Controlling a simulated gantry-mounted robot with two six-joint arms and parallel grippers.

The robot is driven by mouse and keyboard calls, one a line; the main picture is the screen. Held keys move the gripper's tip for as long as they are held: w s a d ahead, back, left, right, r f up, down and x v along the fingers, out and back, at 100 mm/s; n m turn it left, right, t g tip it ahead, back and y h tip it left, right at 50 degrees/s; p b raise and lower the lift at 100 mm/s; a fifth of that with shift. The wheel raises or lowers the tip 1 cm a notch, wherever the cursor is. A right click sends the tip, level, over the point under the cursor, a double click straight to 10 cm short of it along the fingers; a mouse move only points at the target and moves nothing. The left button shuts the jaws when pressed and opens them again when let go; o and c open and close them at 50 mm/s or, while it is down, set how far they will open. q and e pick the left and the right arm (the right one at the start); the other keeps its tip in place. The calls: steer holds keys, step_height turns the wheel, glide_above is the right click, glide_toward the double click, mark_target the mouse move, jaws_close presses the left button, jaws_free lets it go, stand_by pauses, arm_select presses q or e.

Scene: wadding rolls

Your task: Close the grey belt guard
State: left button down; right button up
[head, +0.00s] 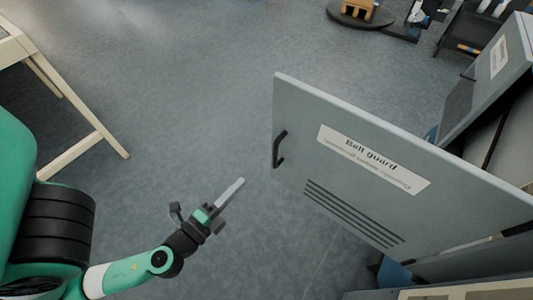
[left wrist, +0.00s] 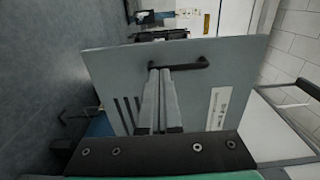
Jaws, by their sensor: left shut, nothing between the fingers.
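The grey belt guard (head: 340,185) is a flat door panel with a white "Belt guard" label (head: 372,160) and several dark slots. It stands swung out from the machine at the right of the head view. Its black handle (head: 280,148) is near the free edge. My left gripper (head: 241,182) is shut and empty, to the left of the guard and apart from it in the head view. In the left wrist view the gripper's fingers (left wrist: 160,72) point at the guard (left wrist: 225,60) and overlap the left end of the handle (left wrist: 188,64). My right gripper is not in view.
The grey machine housing (head: 495,75) stands behind the guard at the right. A wooden-legged table (head: 85,150) is at the left. A round dark stand (head: 362,18) is at the top. The floor between the table and guard is clear.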

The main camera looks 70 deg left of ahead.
arm_select(q)
steer(key=p+x, duration=0.5)
steer(key=x, duration=0.8)
steer(key=shift+r+p, duration=0.1)
steer(key=shift+p, duration=0.25)
